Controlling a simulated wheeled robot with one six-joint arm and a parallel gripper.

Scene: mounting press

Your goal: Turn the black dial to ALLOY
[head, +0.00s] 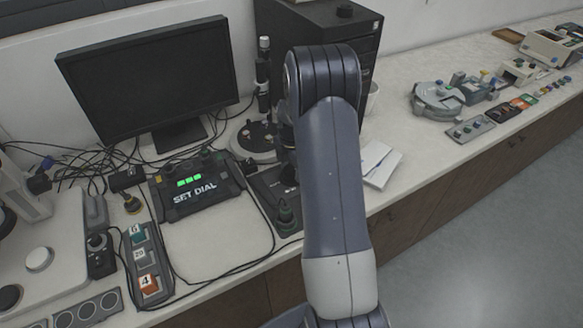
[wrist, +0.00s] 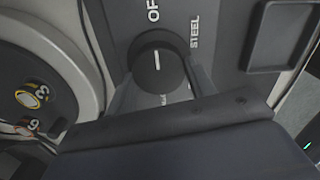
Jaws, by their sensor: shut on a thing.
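The black dial (wrist: 158,70) is round, with a short white line on its face, in the upper middle of the wrist view. The line points up toward the OFF label (wrist: 153,10). The STEEL label (wrist: 195,34) is to the dial's upper right. No ALLOY label can be read. My gripper (wrist: 162,82) is shut on the dial, one finger on each side. Its body covers the panel below. In the head view my arm hides the gripper and the dial.
A box (head: 192,186) reads SET DIAL under green lights. A monitor (head: 150,80) stands behind it. A round grey base (wrist: 40,85) with numbered knobs lies left of the dial panel. Cables run over the bench, and a white pad (head: 380,163) lies right of my arm.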

